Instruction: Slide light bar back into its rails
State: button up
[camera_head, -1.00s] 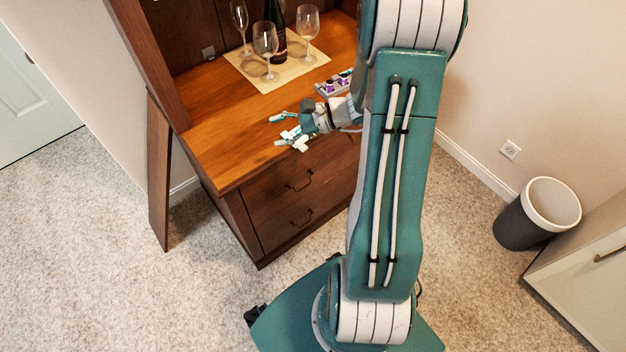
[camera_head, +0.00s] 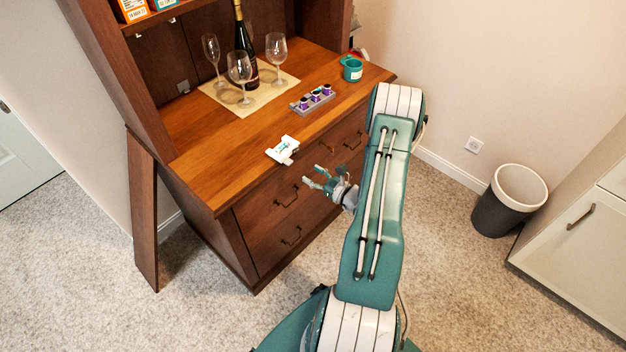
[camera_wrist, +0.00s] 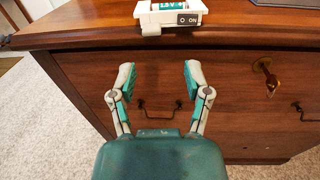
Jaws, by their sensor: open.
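A small white unit with a teal panel (camera_head: 284,149) lies on the wooden counter (camera_head: 225,140) close to its front edge. It also shows at the top of the wrist view (camera_wrist: 170,14), cut off by the frame, with an "ON" marking. I cannot tell whether it is the light bar or part of it. No long bar is plainly visible. Small pale fittings (camera_head: 137,35) show under the upper shelf; I cannot tell whether they are the rails. My gripper (camera_head: 315,177) is open and empty, in front of the drawers below the counter edge. Its spread fingers show in the wrist view (camera_wrist: 159,78).
Wine glasses (camera_head: 239,72) and a bottle (camera_head: 246,50) stand on a mat. A grey tray with purple-marked items (camera_head: 313,99) and a teal mug (camera_head: 352,69) are farther right. A brown panel (camera_head: 142,215) leans at the hutch's left. A key (camera_wrist: 265,68) protrudes from a drawer.

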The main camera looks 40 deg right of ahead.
aim_at(290, 164)
jog(key=w, duration=0.2)
jog(key=w+a, duration=0.1)
jog(key=w, duration=0.2)
jog(key=w+a, duration=0.1)
jog(key=w, duration=0.1)
jog(key=shift+w+a+r, duration=0.15)
jog(key=shift+w, duration=0.1)
jog(key=shift+a, duration=0.1)
jog(key=shift+c, duration=1.2)
jog(key=c, duration=0.6)
jog(key=shift+d, duration=0.25)
grip_shut()
jog(key=shift+r, duration=2)
